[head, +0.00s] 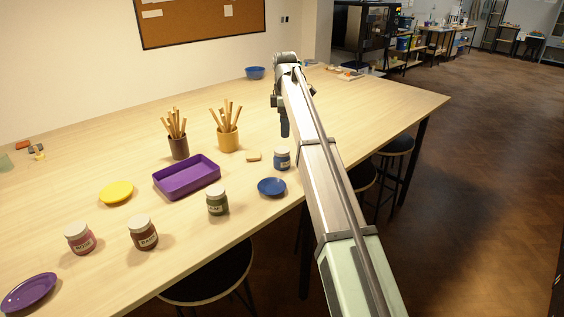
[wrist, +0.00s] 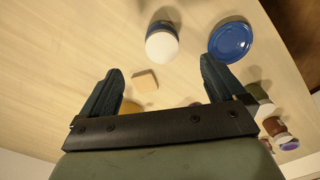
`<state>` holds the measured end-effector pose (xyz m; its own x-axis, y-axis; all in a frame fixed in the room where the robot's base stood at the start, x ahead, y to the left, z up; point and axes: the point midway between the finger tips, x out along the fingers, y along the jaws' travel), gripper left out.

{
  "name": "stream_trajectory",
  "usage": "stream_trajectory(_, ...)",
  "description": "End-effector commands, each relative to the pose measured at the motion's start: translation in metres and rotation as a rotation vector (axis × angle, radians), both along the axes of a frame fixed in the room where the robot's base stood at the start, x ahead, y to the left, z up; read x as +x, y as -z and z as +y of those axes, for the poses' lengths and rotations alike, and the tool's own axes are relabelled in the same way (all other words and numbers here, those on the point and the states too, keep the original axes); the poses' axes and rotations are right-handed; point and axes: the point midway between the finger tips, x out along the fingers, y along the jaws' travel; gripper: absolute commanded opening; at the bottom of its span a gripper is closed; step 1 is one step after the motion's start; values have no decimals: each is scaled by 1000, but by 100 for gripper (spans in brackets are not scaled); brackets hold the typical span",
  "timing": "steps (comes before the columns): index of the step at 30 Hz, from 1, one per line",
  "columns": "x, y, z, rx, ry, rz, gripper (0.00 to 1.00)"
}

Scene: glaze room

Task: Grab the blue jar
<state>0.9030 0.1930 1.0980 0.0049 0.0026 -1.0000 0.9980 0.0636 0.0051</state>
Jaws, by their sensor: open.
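The blue jar (head: 282,160) has a white lid and stands upright on the table, just left of my arm in the head view. In the wrist view, the blue jar (wrist: 162,42) is seen mostly from above, with its pale lid towards me. It lies ahead of my fingertips, between their lines and apart from both. My gripper (wrist: 158,72) is open with nothing between its fingers. In the head view, my gripper (head: 284,130) hangs over the table beyond the jar, and its fingertips are hard to make out.
A blue plate (head: 271,187) lies close to the jar, and a small tan block (head: 253,156) lies to its left. A green jar (head: 217,201), a purple tray (head: 187,178) and a tan cup of sticks (head: 228,136) stand further left. The table's edge (head: 297,203) is near the plate.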

Motion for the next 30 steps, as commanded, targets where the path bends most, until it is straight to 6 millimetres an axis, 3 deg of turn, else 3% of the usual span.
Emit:
stream_trajectory(8, -2, 19, 5, -3, -3, 7, 97)
stream_trajectory(18, -2, 75, 4, -3, -3, 7, 97)
stream_trajectory(30, -2, 103, 4, -3, -3, 7, 97)
